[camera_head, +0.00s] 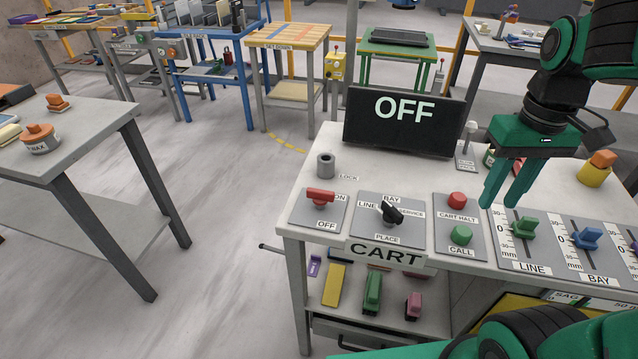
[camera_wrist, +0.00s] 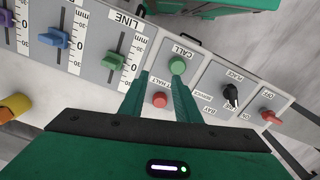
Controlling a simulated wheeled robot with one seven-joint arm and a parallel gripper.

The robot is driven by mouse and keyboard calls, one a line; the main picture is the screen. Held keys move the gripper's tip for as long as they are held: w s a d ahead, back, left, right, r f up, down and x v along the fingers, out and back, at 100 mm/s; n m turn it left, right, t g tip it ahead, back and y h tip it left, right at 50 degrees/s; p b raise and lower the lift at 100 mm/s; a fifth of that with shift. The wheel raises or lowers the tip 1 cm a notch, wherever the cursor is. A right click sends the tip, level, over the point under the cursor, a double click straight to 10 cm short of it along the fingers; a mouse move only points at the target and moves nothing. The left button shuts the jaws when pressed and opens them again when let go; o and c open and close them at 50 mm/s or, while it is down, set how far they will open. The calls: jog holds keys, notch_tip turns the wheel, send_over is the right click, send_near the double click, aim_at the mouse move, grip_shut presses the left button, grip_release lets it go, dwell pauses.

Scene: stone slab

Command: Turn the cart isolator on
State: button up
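The cart isolator is a red rotary handle (camera_head: 320,196) on a grey plate marked ON and OFF, at the left end of the CART bench. Its handle lies roughly crosswise in the head view. It also shows at the right in the wrist view (camera_wrist: 271,117). A black display (camera_head: 403,122) behind it reads OFF. My gripper (camera_head: 500,206) is open and empty, its fingers pointing down over the right part of the bench, well right of the isolator. In the wrist view its fingers (camera_wrist: 158,82) stand apart around the red and green button area.
Beside the isolator are a black selector knob (camera_head: 391,213), a red CART HALT button (camera_head: 457,200) and a green CALL button (camera_head: 461,235). Green and blue sliders stand farther right. A grey cylinder (camera_head: 325,165) labelled LOCK stands behind the isolator.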

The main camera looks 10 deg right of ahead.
jog(key=w+a+r+n, duration=0.3)
jog(key=w+a+n, duration=0.5)
jog(key=a, duration=0.4)
jog(key=n, duration=0.7)
send_near(320, 190)
notch_tip(320, 190, down, 9)
jog(key=shift+r, duration=0.15)
grip_shut()
